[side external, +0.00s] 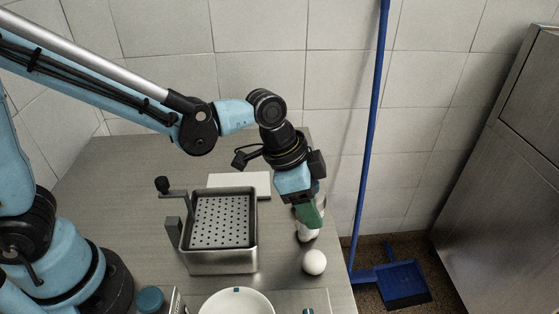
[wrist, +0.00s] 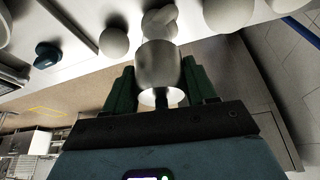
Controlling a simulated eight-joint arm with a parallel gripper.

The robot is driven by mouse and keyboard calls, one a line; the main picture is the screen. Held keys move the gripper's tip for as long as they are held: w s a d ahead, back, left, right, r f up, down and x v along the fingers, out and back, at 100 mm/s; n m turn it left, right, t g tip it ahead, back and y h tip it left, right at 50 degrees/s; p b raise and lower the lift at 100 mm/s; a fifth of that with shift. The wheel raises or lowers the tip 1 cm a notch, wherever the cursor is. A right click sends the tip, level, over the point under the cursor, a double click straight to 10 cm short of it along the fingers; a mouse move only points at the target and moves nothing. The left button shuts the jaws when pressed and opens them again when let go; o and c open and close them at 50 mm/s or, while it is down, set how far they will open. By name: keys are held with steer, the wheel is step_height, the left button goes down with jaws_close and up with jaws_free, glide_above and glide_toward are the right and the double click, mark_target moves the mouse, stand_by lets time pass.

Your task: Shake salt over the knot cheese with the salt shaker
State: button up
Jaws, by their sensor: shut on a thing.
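My gripper (side external: 310,212) is at the right of the counter with its green fingers pointing down. In the wrist view my gripper (wrist: 160,88) is shut on the salt shaker (wrist: 159,68), a silvery cylinder between the two fingers. A pale, lumpy knotted thing, which looks like the knot cheese (wrist: 160,22), shows just past the shaker's far end; whether they touch is unclear. In the side view a pale, shiny shape under the fingers looks like the shaker (side external: 306,234); the knot cheese cannot be made out there.
A white ball (side external: 314,262) lies just in front of the gripper. A perforated steel basket (side external: 250,254) stands to the left, with a white board (side external: 262,182) behind it. A white bowl (side external: 212,304) and blue-lidded jar (side external: 150,300) are at the front. The counter's right edge is close.

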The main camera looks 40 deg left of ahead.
steer(key=shift+s+d, duration=0.2)
steer(key=shift+s, duration=0.05)
steer(key=shift+w+a, duration=0.5)
steer(key=shift+w, duration=0.2)
steer(key=shift+w+a, duration=0.45)
steer(key=shift+w, duration=0.2)
stand_by(0.6)
steer(key=shift+r, duration=2.5)
